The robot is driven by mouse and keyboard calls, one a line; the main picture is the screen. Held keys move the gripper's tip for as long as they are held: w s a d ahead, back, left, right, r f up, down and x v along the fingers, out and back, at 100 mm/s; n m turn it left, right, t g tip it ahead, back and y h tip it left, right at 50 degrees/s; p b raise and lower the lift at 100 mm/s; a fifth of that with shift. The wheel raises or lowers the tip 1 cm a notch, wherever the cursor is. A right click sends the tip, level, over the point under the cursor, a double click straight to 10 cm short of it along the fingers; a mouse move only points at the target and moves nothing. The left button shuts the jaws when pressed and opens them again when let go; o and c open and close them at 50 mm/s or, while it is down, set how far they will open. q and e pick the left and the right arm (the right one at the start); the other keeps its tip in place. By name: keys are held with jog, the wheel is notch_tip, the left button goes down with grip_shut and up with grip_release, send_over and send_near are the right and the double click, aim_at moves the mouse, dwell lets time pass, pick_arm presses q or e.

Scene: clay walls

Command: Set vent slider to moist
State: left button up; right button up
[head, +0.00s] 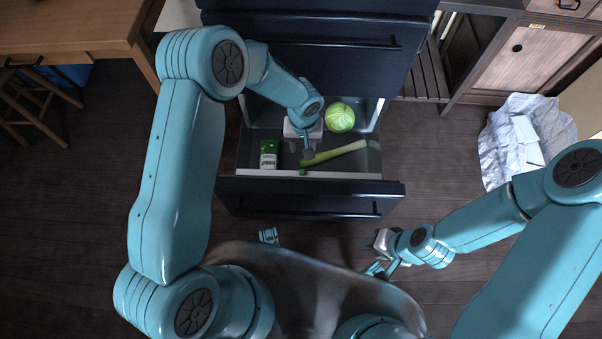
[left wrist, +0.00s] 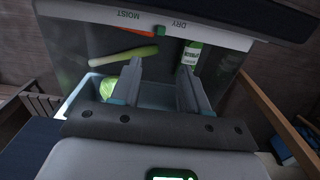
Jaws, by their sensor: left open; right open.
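The vent slider (left wrist: 160,31) is a small green tab on the pale front rim of the open drawer. It sits between the MOIST label (left wrist: 128,15) and the DRY label (left wrist: 180,26), which read upside down in the left wrist view. In the head view the slider (head: 302,172) is a green speck on the rim (head: 345,175). My left gripper (head: 306,154) is open and empty over the drawer, just behind the slider; its fingers (left wrist: 160,80) show apart. My right gripper (head: 369,257) is open and empty, low in front of the drawer unit.
The drawer holds a cabbage (head: 340,117), a leek (head: 347,151) beside my left gripper, and a green-and-white package (head: 269,154). A dark closed drawer front (head: 315,55) stands behind. A wooden table (head: 70,30) stands at left.

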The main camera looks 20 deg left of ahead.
aim_at(302, 171)
pick_arm(q)
jog(key=f+b, duration=0.2)
jog(key=f, duration=0.5)
jog(key=f+b, duration=0.1)
jog(key=f, duration=0.7)
jog(key=shift+s+a+b, duration=0.1)
jog(key=shift+s+b, duration=0.1)
jog(key=shift+b, duration=0.15)
jog(key=shift+f, duration=0.45)
